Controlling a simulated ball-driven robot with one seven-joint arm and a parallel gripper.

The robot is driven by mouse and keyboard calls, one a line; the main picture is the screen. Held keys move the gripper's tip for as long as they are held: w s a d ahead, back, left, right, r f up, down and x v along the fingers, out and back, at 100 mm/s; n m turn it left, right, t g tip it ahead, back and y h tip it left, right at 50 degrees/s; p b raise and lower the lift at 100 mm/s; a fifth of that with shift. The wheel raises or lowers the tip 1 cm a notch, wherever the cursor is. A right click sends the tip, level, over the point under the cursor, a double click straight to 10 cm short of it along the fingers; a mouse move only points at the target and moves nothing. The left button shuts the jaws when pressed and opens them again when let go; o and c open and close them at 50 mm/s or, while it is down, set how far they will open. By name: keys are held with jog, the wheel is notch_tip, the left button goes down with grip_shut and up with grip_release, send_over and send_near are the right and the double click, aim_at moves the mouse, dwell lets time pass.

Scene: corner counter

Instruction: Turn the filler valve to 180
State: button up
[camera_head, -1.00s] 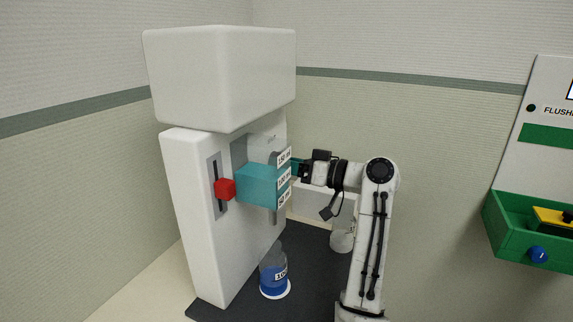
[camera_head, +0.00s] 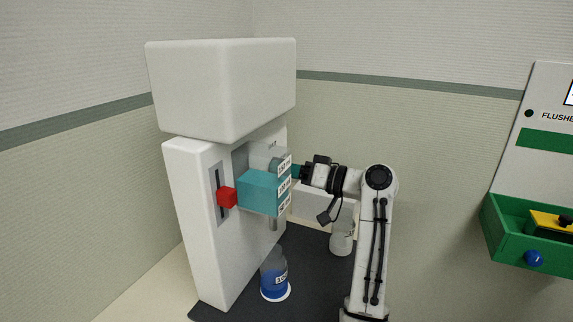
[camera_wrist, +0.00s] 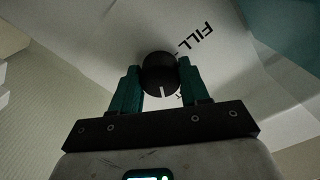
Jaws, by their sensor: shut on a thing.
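The filler valve (camera_wrist: 158,70) is a round black knob in the wrist view, on the white machine face beside the printed word FILL. Its white pointer line is at its lower edge, pointing down in the picture. My gripper (camera_wrist: 160,80) has its teal fingers on either side of the knob, shut on it. In the head view my gripper (camera_head: 297,171) reaches the right side of the white filler machine (camera_head: 195,240). The knob is hidden there behind the teal block (camera_head: 262,192) and its volume labels.
A red slider (camera_head: 227,197) sits on the machine's front. A bottle of blue liquid (camera_head: 275,278) stands on the dark mat (camera_head: 235,310) below. A green tray (camera_head: 510,240) is on the right wall.

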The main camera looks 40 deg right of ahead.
jog(key=m+p, duration=1)
jog(key=m, duration=0.1)
jog(key=shift+r, duration=0.15)
jog(key=shift+p, duration=0.35)
jog(key=o, duration=1.1)
jog(key=shift+c, duration=0.2)
jog(key=b+v, duration=0.3)
jog(key=v, duration=0.7)
jog(key=shift+s, duration=0.4)
jog(key=shift+d, duration=0.15)
